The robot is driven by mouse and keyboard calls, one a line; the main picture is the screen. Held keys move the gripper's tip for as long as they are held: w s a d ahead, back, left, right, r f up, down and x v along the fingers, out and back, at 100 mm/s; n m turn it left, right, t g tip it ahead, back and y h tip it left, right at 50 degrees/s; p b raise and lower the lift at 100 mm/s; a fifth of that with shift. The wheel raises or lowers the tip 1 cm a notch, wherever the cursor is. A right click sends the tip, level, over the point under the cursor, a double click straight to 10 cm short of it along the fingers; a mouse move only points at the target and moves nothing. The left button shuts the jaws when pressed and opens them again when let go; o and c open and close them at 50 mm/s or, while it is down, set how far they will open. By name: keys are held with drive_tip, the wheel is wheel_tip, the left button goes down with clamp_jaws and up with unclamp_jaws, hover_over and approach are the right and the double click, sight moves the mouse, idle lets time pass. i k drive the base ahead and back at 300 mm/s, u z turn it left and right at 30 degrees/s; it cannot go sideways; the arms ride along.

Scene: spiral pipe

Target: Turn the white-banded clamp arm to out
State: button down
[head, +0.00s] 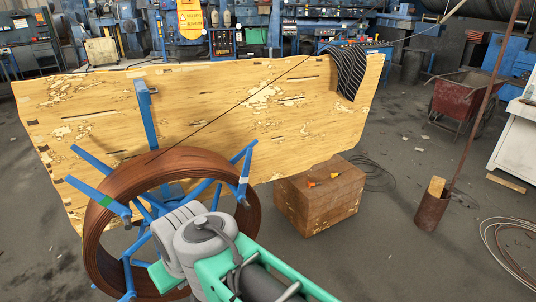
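A large reel (112,243) of reddish-brown coil stands at the lower left, with blue spokes and several blue clamp arms around its rim. The white-banded clamp arm (245,166) is the blue bar at the reel's upper right. It slants up and to the right past the coil's edge, with a pale band on its lower part. Another blue clamp arm (97,197) with a greenish band juts out at the left. My grey and green arm covers the reel's lower right. My gripper's fingers cannot be seen, and no contact with the white-banded clamp arm shows.
A worn wooden panel (215,95) stands behind the reel, with a blue post (146,105) before it. A wooden crate (318,197) with small orange-handled tools is right of the reel. A rusty can (432,211) and a red cart (464,100) are farther right. Floor between is mostly clear.

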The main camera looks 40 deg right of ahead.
sight(243, 176)
drive_tip(key=z, duration=0.15)
drive_tip(key=i, duration=1.3)
drive_tip(key=u, duration=0.55)
